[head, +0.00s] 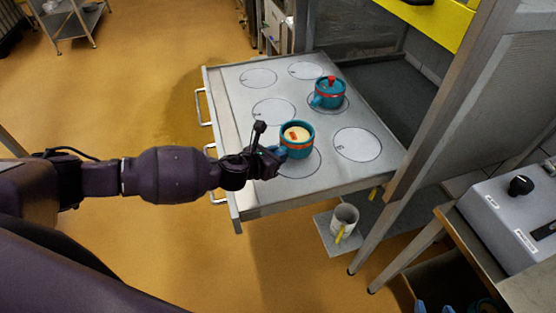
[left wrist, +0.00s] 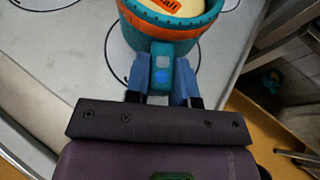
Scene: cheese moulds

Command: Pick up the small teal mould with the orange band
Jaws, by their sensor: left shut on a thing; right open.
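A teal mould with an orange band (head: 297,151) is at the front marked circle of the worktop, upright. It holds pale cheese with an orange label on top. In the left wrist view the mould (left wrist: 172,40) is at the top, with its teal handle toward me. My left gripper (head: 279,153) is shut on that handle, with a blue finger on each side of it (left wrist: 160,75). I cannot tell whether the mould's base touches the worktop. A second teal mould (head: 328,99) with a reddish band and a red-knobbed lid stands farther back. My right gripper is not in view.
The grey worktop (head: 236,138) has several marked circles, most of them empty. Metal handles (head: 202,106) run along its left edge. An upright grey panel (head: 455,90) stands close on the right. A pale mug (head: 343,221) sits on a low shelf below.

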